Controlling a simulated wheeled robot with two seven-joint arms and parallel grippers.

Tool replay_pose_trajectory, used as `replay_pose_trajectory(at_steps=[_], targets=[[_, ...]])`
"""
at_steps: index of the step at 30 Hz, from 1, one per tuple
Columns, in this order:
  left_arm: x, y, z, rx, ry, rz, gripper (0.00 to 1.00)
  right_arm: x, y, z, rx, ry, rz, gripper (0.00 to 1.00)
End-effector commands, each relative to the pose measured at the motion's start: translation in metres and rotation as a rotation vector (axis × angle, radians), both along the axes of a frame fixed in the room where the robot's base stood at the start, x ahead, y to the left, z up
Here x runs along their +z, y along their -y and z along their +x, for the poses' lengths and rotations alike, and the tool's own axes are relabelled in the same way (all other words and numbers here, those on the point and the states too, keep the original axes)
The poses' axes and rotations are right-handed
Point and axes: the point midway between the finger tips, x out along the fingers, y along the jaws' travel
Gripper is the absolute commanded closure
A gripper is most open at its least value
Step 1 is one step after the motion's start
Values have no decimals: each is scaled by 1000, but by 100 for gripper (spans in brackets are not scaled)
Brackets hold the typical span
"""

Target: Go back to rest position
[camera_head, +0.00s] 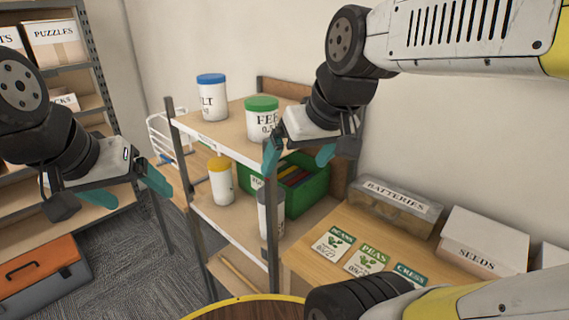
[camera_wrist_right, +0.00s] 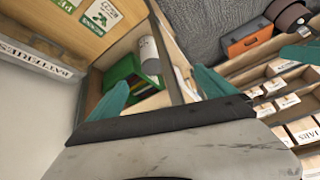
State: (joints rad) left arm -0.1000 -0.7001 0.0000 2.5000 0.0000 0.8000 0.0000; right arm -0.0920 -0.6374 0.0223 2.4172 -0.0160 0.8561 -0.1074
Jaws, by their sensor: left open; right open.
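My left gripper (camera_head: 150,184) is on the left in the head view, open and empty, over the floor in front of the shelf unit. My right gripper (camera_head: 298,154) is open and empty, in front of the shelf unit near the green-lidded tub. Its teal fingers spread apart in the right wrist view (camera_wrist_right: 160,92). The shelf unit (camera_head: 225,138) holds a blue-lidded tub (camera_head: 212,97) and a green-lidded tub (camera_head: 262,119) on its top shelf. A yellow-lidded bottle (camera_head: 220,182), a grey container (camera_head: 272,212) and a green crate (camera_head: 310,185) stand on the shelf below.
A wooden surface at right carries seed packets (camera_head: 368,259), a batteries box (camera_head: 395,205) and a seeds box (camera_head: 482,245). An orange-and-grey toolbox (camera_head: 40,275) sits at lower left. A rack with boxes (camera_head: 53,42) stands at far left. Carpet (camera_head: 125,260) lies open between.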

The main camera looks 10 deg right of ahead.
Motion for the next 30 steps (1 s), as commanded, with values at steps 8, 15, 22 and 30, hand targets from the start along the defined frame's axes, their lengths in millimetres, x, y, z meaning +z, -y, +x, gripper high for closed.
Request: replay_pose_trajectory(at_steps=[8,15,22,30], targets=[[0,0,0,0,0,0,18,-17,0,-14,-113,12,91,5],[0,0,0,0,0,0,18,-16,0,-14,-110,12,88,5],[0,0,0,0,0,0,18,-16,0,-14,-109,11,87,5],[0,0,0,0,0,0,18,-16,0,-14,-109,11,86,5]])
